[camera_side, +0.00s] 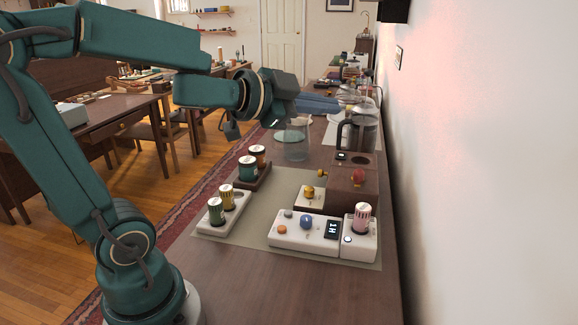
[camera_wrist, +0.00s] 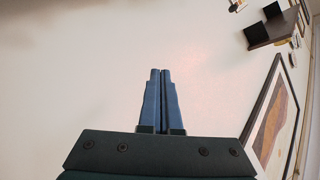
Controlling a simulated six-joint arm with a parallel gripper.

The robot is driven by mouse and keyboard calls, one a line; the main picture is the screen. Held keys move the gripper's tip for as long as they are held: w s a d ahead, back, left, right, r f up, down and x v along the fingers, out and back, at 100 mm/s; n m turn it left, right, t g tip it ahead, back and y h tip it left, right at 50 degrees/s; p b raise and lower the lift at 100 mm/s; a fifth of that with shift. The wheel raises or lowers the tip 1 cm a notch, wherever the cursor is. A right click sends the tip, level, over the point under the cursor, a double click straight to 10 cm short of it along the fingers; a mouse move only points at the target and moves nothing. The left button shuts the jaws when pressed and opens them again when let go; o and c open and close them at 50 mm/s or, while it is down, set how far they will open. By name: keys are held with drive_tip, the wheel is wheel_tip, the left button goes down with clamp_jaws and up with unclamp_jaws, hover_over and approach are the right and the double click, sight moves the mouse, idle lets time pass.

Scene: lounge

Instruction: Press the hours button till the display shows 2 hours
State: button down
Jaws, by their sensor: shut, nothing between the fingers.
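A white control box (camera_side: 290,243) sits on the grey-green mat, with a small dark display (camera_side: 332,229) that reads "1H", turned sideways. On its top are a blue knob (camera_side: 306,222), an orange button (camera_side: 282,230) and a grey button (camera_side: 288,213). I cannot read which one is the hours button. My gripper (camera_wrist: 160,72) is shut and empty in the wrist view, facing the pale wall.
A white block with a pink-striped spool (camera_side: 362,218) adjoins the box on the right. Spools in holders (camera_side: 228,222) stand left. Behind are a brown unit (camera_side: 350,188) with a red knob, a glass jar (camera_side: 294,147) and a coffee pot (camera_side: 358,134). The front table is clear.

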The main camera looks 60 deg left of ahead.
wheel_tip(320, 180, down, 6)
drive_tip(key=a+f+m+g+h, duration=0.1)
drive_tip(key=a+m+g+h, duration=0.1)
drive_tip(key=m+g, duration=0.1)
drive_tip(key=g, duration=0.3)
hover_over(288, 213)
drive_tip(key=s, duration=0.1)
wheel_tip(288, 213, down, 6)
drive_tip(key=shift+a+f, duration=0.1)
drive_tip(key=shift+a, duration=0.3)
drive_tip(key=shift+f, duration=4.4)
drive_tip(key=shift+f, duration=0.15)
drive_tip(key=shift+f, duration=0.25)
